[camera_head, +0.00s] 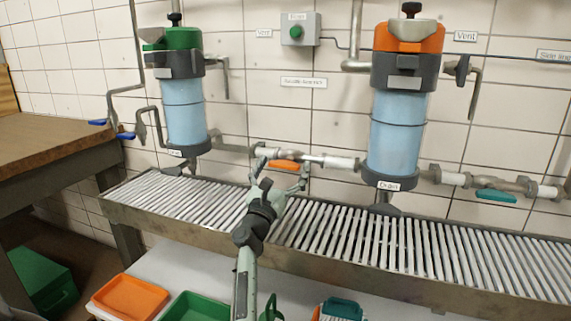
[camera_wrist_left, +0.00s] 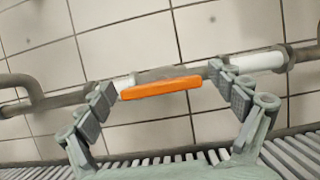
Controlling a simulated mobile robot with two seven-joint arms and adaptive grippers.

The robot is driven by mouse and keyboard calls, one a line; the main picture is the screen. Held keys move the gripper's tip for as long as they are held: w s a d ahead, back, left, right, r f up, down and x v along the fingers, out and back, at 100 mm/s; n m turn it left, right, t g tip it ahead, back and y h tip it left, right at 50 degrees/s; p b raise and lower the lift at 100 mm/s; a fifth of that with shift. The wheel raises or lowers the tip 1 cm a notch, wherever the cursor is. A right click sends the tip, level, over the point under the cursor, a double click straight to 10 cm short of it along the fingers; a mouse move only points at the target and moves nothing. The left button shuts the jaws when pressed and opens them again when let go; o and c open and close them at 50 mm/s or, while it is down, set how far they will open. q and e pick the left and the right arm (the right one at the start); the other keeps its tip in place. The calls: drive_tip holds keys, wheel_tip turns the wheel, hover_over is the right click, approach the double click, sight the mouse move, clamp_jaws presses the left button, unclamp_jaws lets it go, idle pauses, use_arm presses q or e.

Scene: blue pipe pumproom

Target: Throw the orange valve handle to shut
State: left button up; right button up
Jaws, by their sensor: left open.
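The orange valve handle (camera_head: 285,165) sits on the horizontal pipe (camera_head: 337,162) between the two blue filter housings. It lies roughly along the pipe. In the left wrist view the orange valve handle (camera_wrist_left: 161,88) lies nearly level, its right end slightly higher. My left gripper (camera_head: 281,176) is open in front of it, its fingers spread toward the handle's two ends. In the left wrist view the gripper (camera_wrist_left: 168,100) has one finger near each end of the handle, with nothing clamped. Whether the fingers touch the handle cannot be told.
A slatted metal rack (camera_head: 400,240) runs below the pipe. Filter housings stand left (camera_head: 185,105) and right (camera_head: 397,125) of the handle. A teal handle (camera_head: 496,196) is farther right on the pipe. An orange tray (camera_head: 130,298) and a green tray (camera_head: 193,307) sit below the rack.

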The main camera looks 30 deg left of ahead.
use_arm(q)
drive_tip(key=c, duration=1.2)
